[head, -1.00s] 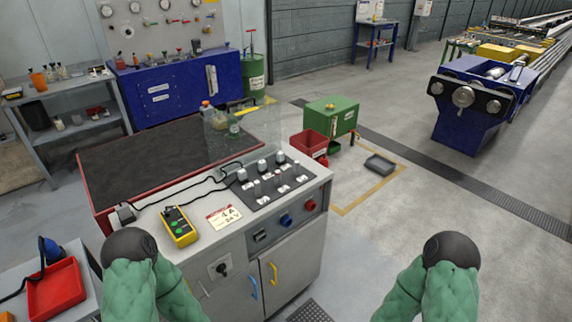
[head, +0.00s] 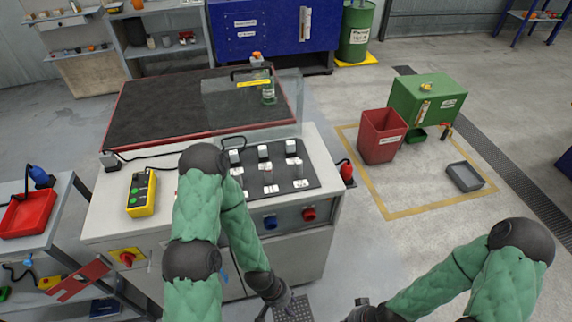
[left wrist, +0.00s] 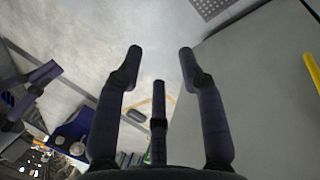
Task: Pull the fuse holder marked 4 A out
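A black panel (head: 311,178) on the grey cabinet top carries several white-topped fuse holders, one of them at the upper right (head: 290,147). Their markings are too small to read, so I cannot tell which is 4 A. My left arm covers the panel's left edge and the spot of the "4 A" card. My left gripper (head: 280,303) hangs low in front of the cabinet, below and apart from the panel. In the left wrist view it (left wrist: 160,62) is open and empty, beside the cabinet's grey side. My right gripper (head: 366,312) is partly cut off at the bottom edge.
A yellow control box (head: 141,194) sits on the cabinet's left. Blue (head: 270,222) and red (head: 309,214) knobs are on its front. A clear guard stands behind the panel.

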